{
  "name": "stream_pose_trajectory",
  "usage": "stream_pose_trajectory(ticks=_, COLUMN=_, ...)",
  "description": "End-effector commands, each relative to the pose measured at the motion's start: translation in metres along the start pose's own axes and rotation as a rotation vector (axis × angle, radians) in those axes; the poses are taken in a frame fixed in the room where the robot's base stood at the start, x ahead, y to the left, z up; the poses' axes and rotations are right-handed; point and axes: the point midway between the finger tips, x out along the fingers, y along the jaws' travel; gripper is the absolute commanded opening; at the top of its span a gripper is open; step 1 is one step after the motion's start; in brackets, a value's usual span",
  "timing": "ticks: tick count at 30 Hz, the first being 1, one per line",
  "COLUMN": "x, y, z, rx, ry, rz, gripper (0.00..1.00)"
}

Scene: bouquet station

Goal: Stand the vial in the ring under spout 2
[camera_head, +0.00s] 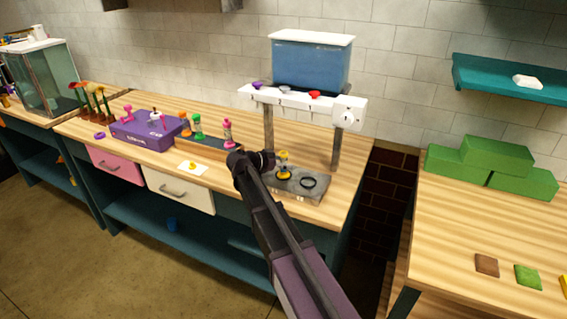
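A small vial with a yellow top and yellow foot (284,165) stands about upright over the grey base plate (290,193) of the dispenser. I cannot tell whether it rests on the plate or is held. A dark ring (309,183) lies on the plate to its right and looks empty. My gripper (266,160) is a dark shape at the end of my arm, just left of the vial. Its fingers are too small and hidden to read. The white spout bar (300,101) above carries purple, grey and red parts; the spout numbers are not legible.
A blue tank (312,62) sits above the bar on grey posts. A rack (213,153) with orange, green and pink vials stands to the left, beside a purple box (146,136). A white card (193,168) with a yellow spot lies in front. A gap separates the right table (450,240).

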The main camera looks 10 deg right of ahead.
Motion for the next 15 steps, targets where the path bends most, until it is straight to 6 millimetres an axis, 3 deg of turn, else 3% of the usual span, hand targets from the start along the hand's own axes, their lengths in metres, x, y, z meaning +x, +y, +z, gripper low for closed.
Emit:
stream_pose_trajectory(ticks=11, x=-0.002, y=0.000, z=-0.003, rx=0.000, ry=0.000, rz=0.000, gripper=0.76)
stream_pose_trajectory(ticks=15, x=-0.013, y=0.000, z=-0.004, rx=-0.001, ry=0.000, rz=-0.003, gripper=0.76)
